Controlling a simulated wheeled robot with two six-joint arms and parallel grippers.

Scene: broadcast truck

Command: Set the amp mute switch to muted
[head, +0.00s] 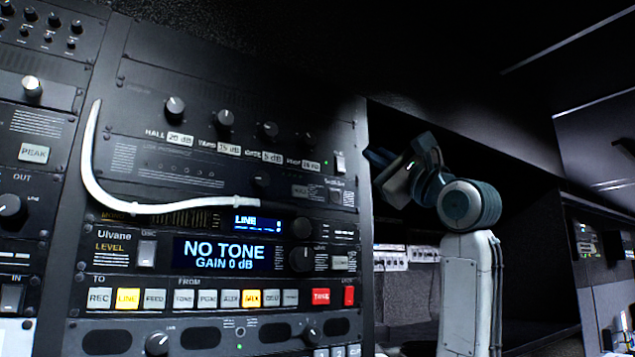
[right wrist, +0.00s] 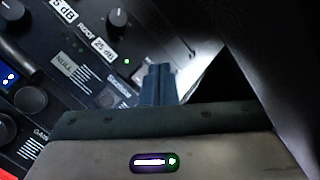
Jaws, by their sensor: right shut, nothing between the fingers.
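The amp panel (head: 225,130) is the dark upper unit of the rack, with a row of knobs over dB labels. A small pale rocker switch (head: 340,163) sits at its right end; its tiny lettering is too small to read, and I cannot tell its position. My right gripper (head: 376,158) is just right of this switch, at the rack's right edge, apart from it in the picture. Its blue fingers (right wrist: 158,84) are shut and empty in the right wrist view, over the panel's edge. The switch is not clearly visible there. My left gripper is not in view.
A white cable (head: 92,160) hangs across the rack's front left of the switch. A tone unit (head: 220,252) reads NO TONE, above a row of lit buttons (head: 128,298). Right of the rack is a dark open recess (head: 540,260). A green light (right wrist: 127,62) glows on the panel.

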